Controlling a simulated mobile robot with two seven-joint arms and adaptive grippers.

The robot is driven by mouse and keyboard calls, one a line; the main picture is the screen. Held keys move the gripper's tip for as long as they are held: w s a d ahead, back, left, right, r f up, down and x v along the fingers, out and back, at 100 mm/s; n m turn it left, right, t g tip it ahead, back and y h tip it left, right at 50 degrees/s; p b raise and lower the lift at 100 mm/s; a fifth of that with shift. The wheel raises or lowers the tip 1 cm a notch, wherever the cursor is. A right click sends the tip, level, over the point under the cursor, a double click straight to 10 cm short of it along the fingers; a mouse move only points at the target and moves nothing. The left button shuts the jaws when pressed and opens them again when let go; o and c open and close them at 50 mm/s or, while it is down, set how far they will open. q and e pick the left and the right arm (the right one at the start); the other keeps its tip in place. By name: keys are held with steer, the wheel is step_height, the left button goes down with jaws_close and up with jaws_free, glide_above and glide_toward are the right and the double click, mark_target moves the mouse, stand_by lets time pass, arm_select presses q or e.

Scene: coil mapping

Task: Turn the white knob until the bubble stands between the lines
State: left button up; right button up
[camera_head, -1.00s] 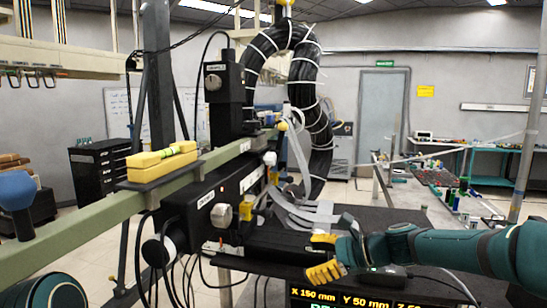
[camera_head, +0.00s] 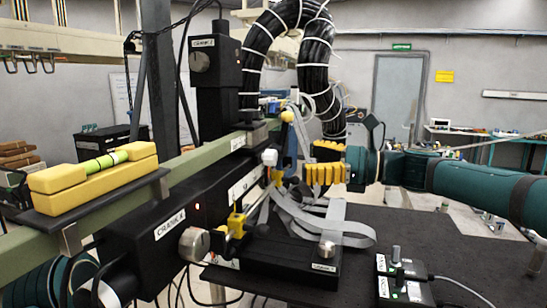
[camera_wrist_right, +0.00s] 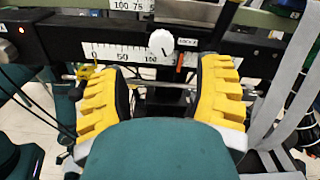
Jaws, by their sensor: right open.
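The white knob (camera_head: 270,157) sits on the front of the black beam at mid-picture. My right gripper (camera_head: 310,161) is open and empty, to the right of the knob. Its yellow fingers (camera_wrist_right: 160,72) frame the knob in the wrist view without touching it. My left gripper is out of view.
Black crank units (camera_head: 170,232) with metal knobs stand left of the knob. Grey ribbon cables (camera_head: 335,225) loop below my right gripper. A small switch box (camera_head: 402,280) sits on the black table (camera_head: 440,240), whose middle is mostly clear. A thick black hose arches behind.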

mark_target(276, 157)
steer(key=x, duration=0.8)
steer(key=shift+w+a+f, duration=0.1)
jaws_close()
